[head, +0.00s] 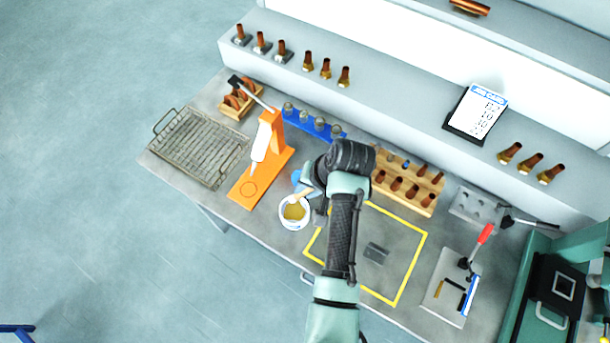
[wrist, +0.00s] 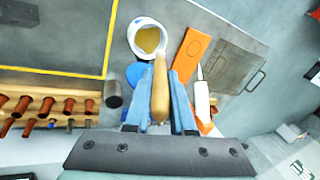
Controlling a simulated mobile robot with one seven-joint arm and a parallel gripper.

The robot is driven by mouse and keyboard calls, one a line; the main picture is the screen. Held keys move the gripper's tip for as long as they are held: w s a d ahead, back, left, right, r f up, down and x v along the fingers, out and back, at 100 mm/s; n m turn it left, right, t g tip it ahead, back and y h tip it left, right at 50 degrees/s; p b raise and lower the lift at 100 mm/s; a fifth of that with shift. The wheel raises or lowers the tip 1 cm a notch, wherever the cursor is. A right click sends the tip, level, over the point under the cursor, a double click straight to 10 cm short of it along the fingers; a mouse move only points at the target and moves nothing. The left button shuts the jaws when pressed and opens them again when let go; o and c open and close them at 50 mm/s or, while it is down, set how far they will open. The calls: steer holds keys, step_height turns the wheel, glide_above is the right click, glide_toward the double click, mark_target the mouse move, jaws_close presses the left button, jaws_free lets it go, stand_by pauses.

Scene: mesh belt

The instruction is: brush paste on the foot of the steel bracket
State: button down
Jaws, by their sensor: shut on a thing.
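My gripper (wrist: 160,78) is shut on a brush with a tan wooden handle (wrist: 160,98), held between its blue fingers. In the head view my gripper (head: 300,182) is partly hidden by my arm. The brush's far end reaches to a white pot (wrist: 135,42) of yellow-brown paste (wrist: 148,38); I cannot tell whether the bristles touch the paste. In the head view the pot (head: 283,221) stands just below the gripper. The steel bracket (head: 376,253), small and dark grey, lies inside the yellow outlined square. It shows at the upper left corner in the wrist view (wrist: 18,12).
An orange stand (head: 247,190) with a white tube is left of the pot, with a wire mesh belt (head: 200,148) beyond. A wooden rack (head: 419,207) of copper-coloured pieces and a blue rack (head: 294,119) stand behind. The yellow square (head: 397,290) has bare room around the bracket.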

steer(key=shift+s+f+b, duration=0.2)
steer(key=shift+f+b, duration=0.3)
steer(key=shift+f, duration=0.25)
step_height(320, 180, down, 4)
steer(key=b, duration=0.4)
steer(key=shift+f, duration=0.15)
steer(key=shift+f+b, duration=0.4)
steer(key=shift+f, duration=0.25)
stand_by(1.5)
steer(key=shift+r, duration=0.1)
step_height(320, 180, up, 7)
steer(key=p, duration=0.6)
stand_by(0.9)
